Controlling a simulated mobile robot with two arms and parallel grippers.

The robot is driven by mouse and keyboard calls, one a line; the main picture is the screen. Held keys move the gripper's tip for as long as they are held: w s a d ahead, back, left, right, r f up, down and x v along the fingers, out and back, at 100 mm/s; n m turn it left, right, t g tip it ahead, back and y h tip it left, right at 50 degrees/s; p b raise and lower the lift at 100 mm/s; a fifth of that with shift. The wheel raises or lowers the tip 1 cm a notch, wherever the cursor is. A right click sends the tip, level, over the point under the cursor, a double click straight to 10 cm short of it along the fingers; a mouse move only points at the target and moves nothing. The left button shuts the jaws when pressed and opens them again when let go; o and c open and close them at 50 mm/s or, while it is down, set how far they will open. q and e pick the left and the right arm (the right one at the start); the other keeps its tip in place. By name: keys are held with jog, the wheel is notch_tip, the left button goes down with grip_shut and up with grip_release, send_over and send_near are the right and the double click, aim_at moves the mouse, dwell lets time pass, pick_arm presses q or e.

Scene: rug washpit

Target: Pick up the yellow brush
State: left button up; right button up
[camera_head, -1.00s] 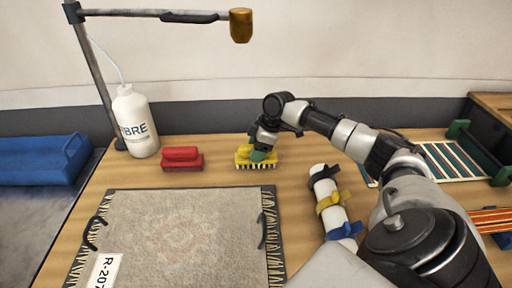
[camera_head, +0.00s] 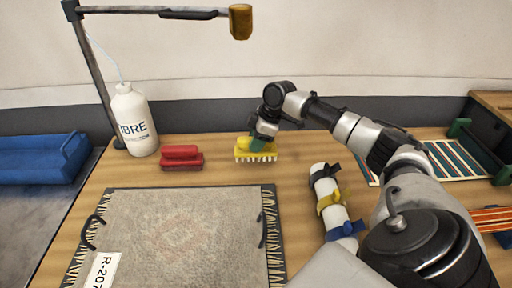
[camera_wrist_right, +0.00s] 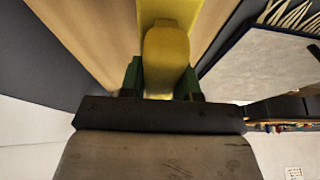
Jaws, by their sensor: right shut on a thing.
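The yellow brush (camera_head: 243,154), with pale bristles along its lower edge, is at the back of the wooden table, right of the red brush (camera_head: 182,158). My right gripper (camera_head: 258,142) is on it from above, its green fingertips at the brush's handle. In the right wrist view, the yellow handle (camera_wrist_right: 167,55) sits between the two green fingers of my right gripper (camera_wrist_right: 160,82), which are shut on it. Whether the bristles touch the table is hard to tell. My left gripper is not in view.
A white bottle (camera_head: 134,122) and a lamp-like stand (camera_head: 95,75) are at the back left. A grey rug (camera_head: 180,235) lies in front. A white roll with straps (camera_head: 330,200) lies right of it. A striped rack (camera_head: 455,162) is at the right.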

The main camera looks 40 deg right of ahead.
notch_tip(320, 180, up, 2)
jog(key=shift+r, duration=0.1)
jog(key=s+r+b, duration=0.3)
jog(key=s+r, duration=0.4)
jog(key=s, duration=0.4)
jog(key=shift+s+d, duration=0.15)
jog(key=shift+s, duration=0.2)
